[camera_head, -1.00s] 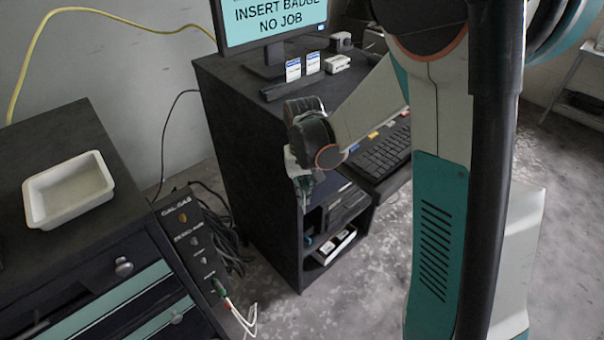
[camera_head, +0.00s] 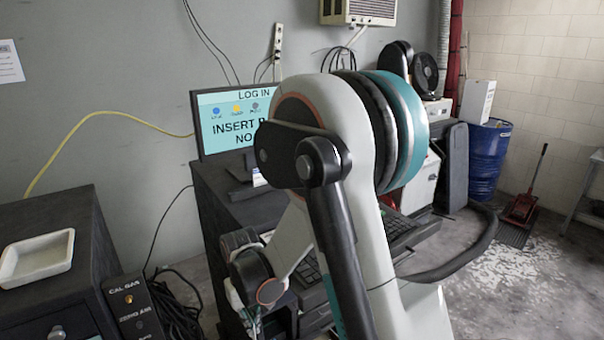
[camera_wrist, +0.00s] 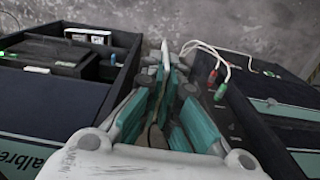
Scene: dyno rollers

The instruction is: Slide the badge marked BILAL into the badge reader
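The monitor (camera_head: 212,137) reads LOG IN and INSERT, with the rest of its text hidden behind my arm. A small part of a white badge (camera_head: 258,178) shows below the screen on the black desk. Its name cannot be read, and the reader is hidden by my arm. My gripper (camera_wrist: 170,78) points down beside the desk, with its teal fingers close together. A thin pale sliver (camera_wrist: 165,52) stands at the fingertips. I cannot tell whether it is a card seen edge-on or part of a finger.
The black desk cabinet (camera_head: 212,200) stands beside my arm, with a keyboard (camera_head: 308,272) on its shelf. A drawer cabinet with a white tray (camera_head: 38,258) is at left. A box marked CAL GAS (camera_head: 132,303) and loose cables lie between them. Open floor (camera_head: 505,275) is at right.

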